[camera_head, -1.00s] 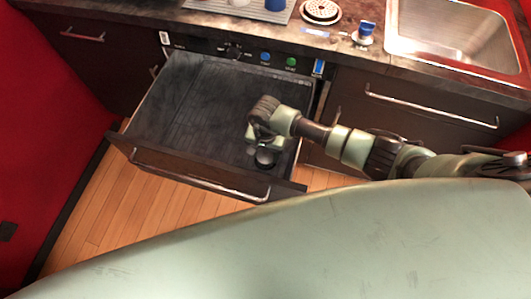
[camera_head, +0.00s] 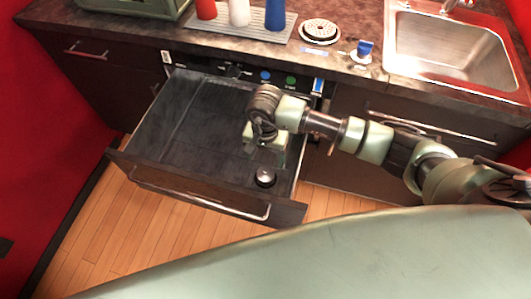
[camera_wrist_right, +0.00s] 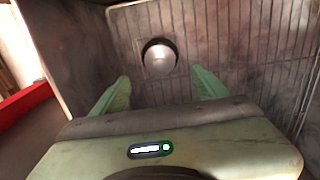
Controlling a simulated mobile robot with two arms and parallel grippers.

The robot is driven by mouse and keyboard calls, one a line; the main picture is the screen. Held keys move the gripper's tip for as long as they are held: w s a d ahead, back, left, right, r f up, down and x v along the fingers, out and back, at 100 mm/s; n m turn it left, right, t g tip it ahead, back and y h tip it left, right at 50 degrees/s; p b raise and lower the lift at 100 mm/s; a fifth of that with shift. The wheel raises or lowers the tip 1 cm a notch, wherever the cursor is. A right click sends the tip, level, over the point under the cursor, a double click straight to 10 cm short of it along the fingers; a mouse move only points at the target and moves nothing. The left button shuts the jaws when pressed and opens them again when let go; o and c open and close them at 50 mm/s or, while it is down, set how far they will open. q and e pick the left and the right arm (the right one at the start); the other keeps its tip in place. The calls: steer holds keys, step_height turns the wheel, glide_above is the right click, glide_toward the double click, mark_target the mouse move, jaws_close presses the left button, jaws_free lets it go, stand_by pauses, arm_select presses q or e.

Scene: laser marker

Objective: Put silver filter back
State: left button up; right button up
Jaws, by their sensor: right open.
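The silver filter (camera_head: 265,177), a small round piece with a dark rim, lies on the floor of the open drawer (camera_head: 190,130), near its front right corner. In the right wrist view the filter (camera_wrist_right: 159,58) sits beyond the fingertips, between their lines and apart from them. My right gripper (camera_head: 267,146) is over the right part of the drawer, behind the filter in the head view. It is open and empty, with its two green fingers (camera_wrist_right: 165,86) spread. My left gripper is not in view.
The drawer's front panel (camera_head: 190,192) and side walls surround the filter. The counter behind holds red, white and blue cups on a grey tray (camera_head: 215,24), a round perforated disc (camera_head: 320,30), a blue-topped item (camera_head: 363,50) and a sink (camera_head: 455,50).

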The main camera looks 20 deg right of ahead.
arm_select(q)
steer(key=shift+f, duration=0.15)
arm_select(e)
step_height(320, 180, up, 2)
steer(key=shift+r, duration=0.15)
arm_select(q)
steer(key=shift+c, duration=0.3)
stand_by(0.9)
